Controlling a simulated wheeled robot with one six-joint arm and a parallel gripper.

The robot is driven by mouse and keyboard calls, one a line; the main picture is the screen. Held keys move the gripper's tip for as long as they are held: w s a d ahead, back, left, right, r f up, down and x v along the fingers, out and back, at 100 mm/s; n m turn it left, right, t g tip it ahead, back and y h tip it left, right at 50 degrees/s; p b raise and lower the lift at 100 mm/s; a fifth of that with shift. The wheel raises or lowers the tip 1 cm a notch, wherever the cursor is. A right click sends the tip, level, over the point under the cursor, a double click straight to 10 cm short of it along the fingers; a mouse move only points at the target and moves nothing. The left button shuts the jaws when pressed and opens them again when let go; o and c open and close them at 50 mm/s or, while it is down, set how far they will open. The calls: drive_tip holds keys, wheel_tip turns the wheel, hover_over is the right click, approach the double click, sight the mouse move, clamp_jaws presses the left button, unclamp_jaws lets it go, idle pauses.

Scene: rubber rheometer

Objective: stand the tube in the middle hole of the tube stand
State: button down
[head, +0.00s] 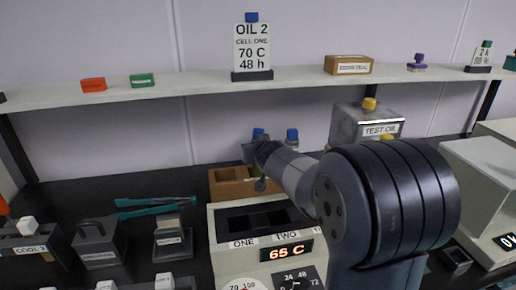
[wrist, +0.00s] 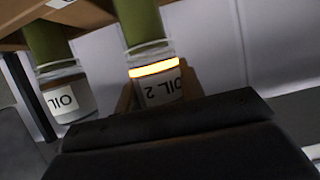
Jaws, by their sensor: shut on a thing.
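The wooden tube stand (head: 230,191) is on the bench behind the heating block, partly hidden by my arm. My gripper (head: 259,160) is at the stand and is shut on a tube with green oil, a blue cap (head: 258,132) and an "OIL 2" label (wrist: 158,92). In the wrist view, which is upside down, my fingers lie on both sides of this tube. A second green tube (wrist: 56,88), labelled "OIL", is beside it; a blue cap (head: 292,134) shows to the right in the head view.
The heating block (head: 225,250), showing 65 C, is in front of the stand. A grey test oil can (head: 350,120) stands behind my arm. Teal tongs (head: 155,206) lie to the left. A shelf (head: 200,86) with a sign and small items runs above.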

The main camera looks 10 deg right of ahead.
sight(259, 133)
drive_tip(key=shift+f, duration=0.35)
drive_tip(key=c, duration=0.8)
unclamp_jaws()
drive_tip(key=shift+c, duration=0.2)
wheel_tip(259, 133, up, 6)
drive_tip(key=p, duration=0.5)
drive_tip(key=shift+r+p, duration=0.1)
drive_tip(key=shift+p, duration=0.3)
drive_tip(key=shift+f, duration=0.2)
drive_tip(key=shift+f+b, duration=1.7)
drive_tip(key=shift+b, duration=0.2)
drive_tip(key=shift+f, duration=0.2)
